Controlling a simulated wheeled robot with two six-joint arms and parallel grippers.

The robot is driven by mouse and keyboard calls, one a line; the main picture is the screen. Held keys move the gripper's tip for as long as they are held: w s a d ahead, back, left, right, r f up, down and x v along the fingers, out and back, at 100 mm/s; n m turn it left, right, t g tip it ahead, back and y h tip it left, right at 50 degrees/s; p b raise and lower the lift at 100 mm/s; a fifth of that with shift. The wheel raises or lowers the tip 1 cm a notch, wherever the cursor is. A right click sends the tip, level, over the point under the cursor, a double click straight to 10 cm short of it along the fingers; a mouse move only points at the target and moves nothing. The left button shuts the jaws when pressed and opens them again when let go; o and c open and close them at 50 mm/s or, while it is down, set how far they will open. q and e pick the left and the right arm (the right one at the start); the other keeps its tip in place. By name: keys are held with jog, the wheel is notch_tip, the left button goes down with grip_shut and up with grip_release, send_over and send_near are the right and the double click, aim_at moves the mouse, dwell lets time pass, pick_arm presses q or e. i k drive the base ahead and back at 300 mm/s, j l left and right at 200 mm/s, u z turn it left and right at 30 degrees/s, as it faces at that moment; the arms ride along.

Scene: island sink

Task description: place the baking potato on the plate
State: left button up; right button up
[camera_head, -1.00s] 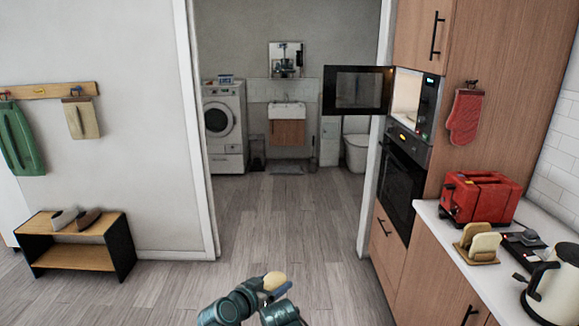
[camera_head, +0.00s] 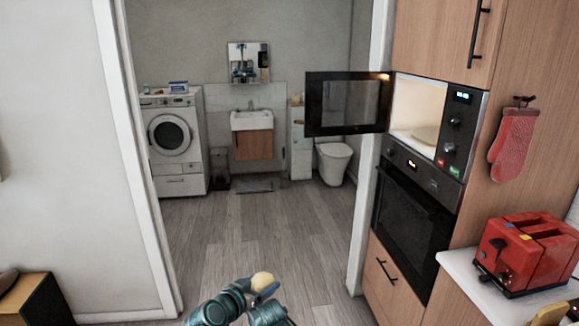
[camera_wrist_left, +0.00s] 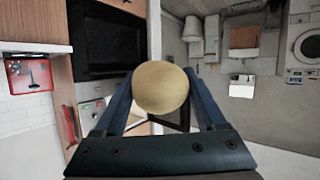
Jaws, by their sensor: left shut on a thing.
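The baking potato (camera_head: 263,281) is pale tan and rounded, low in the middle of the head view. My left gripper (camera_head: 266,291) is shut on it and holds it up above the floor. In the left wrist view the potato (camera_wrist_left: 161,88) sits between the two fingers, end towards the camera. A pale round plate-like disc (camera_head: 426,134) lies inside the lit microwave (camera_head: 410,102), partly cut off by its front wall; I cannot tell if it is the plate or a turntable. My right gripper is not in view.
The microwave door (camera_head: 347,103) stands wide open, swung to the left. Below is a shut oven (camera_head: 405,195). A red toaster (camera_head: 525,250) stands on the counter at the right, and a red mitt (camera_head: 513,145) hangs beside the microwave. The wooden floor (camera_head: 250,235) ahead is clear.

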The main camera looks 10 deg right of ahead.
aim_at(435, 140)
jog(key=i+j+z, duration=0.1)
jog(key=i+z, duration=0.25)
jog(key=i+j+z, duration=0.2)
jog(key=i+z, duration=0.15)
jog(key=i+j+z, duration=0.25)
jog(key=z, duration=0.15)
jog(key=i+j+z, duration=0.5)
jog(key=j+z, duration=0.2)
jog(key=i+j+z, duration=0.15)
jog(key=j+z, duration=0.2)
jog(key=j, duration=0.2)
jog(key=j+z, duration=0.75)
jog(key=j, duration=0.25)
jog(key=i, duration=0.05)
